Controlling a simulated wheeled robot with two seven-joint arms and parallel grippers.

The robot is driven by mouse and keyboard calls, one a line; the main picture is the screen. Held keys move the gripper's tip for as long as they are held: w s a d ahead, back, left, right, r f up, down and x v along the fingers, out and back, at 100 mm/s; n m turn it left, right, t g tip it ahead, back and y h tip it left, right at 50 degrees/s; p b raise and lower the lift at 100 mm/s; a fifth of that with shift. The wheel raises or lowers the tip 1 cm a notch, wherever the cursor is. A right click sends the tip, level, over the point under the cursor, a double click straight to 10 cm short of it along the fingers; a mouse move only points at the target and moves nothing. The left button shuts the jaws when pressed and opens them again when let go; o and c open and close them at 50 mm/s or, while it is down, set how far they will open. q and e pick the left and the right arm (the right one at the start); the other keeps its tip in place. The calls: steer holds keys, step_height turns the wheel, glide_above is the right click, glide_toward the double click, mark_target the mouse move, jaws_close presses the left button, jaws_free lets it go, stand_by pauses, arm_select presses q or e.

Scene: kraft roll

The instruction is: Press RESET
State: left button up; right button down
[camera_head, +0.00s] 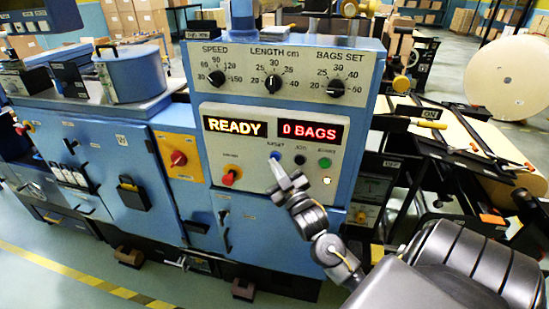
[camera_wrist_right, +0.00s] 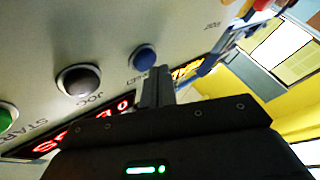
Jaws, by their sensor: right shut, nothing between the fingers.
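The blue RESET button (camera_head: 275,155) is on the light control panel below the displays, with its label above it. In the head view it shows just above my right gripper's fingertips (camera_head: 278,167). My right gripper is shut and empty, pointing up at the panel. In the right wrist view the blue button (camera_wrist_right: 144,56) is beside the tips of the closed fingers (camera_wrist_right: 160,72). I cannot tell whether the tips touch it. The displays read READY (camera_head: 235,126) and 0 BAGS (camera_head: 308,131). My left gripper is not in view.
A black JOG button (camera_head: 299,159) and a green START button (camera_head: 324,163) are to the right of RESET. A red button (camera_head: 230,176) is at lower left. Three black knobs (camera_head: 274,82) are on the panel above. A red switch (camera_head: 178,158) sits on a yellow plate.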

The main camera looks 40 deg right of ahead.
steer(key=shift+s+a, duration=0.2)
steer(key=shift+a, duration=0.05)
steer(key=shift+s+a+p, duration=0.4)
steer(key=shift+s+a, duration=0.3)
steer(key=shift+a, duration=0.35)
steer(key=shift+s+a+p, duration=0.4)
steer(key=shift+s+a, duration=0.3)
steer(key=shift+a, duration=0.3)
